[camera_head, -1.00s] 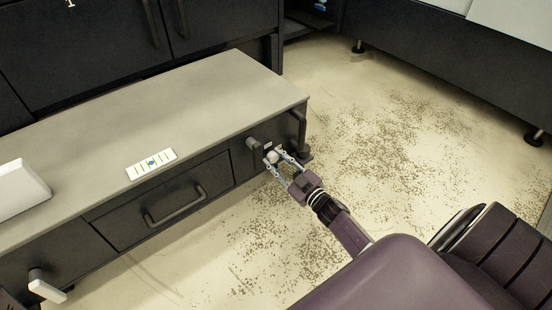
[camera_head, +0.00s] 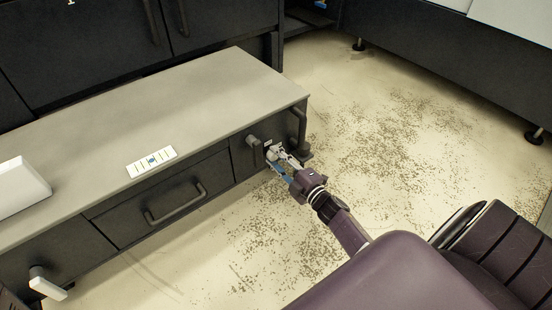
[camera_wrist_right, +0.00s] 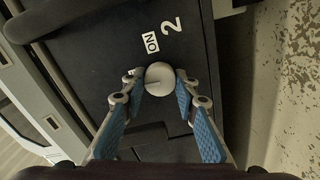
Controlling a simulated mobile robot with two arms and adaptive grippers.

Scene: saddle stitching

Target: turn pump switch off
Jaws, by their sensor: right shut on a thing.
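The pump switch is a round pale knob on the dark front of the low cabinet. It shows between my fingers in the right wrist view (camera_wrist_right: 160,77), with a thin dark line on its face. In the wrist view a white "ON" label (camera_wrist_right: 151,42) and a "2" are beside it. My right gripper (camera_head: 273,155) is at the knob near the cabinet's right end. Its fingertips (camera_wrist_right: 160,84) are shut on the knob from both sides. The knob is mostly hidden by the fingers in the head view. My left gripper is not in view.
A grey knob (camera_head: 252,141) sits just left of the switch, and a dark bar handle (camera_head: 298,128) is right of it. A drawer handle (camera_head: 175,204) and a white-tipped lever (camera_head: 47,285) are further left. The speckled floor (camera_head: 400,140) on the right is open.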

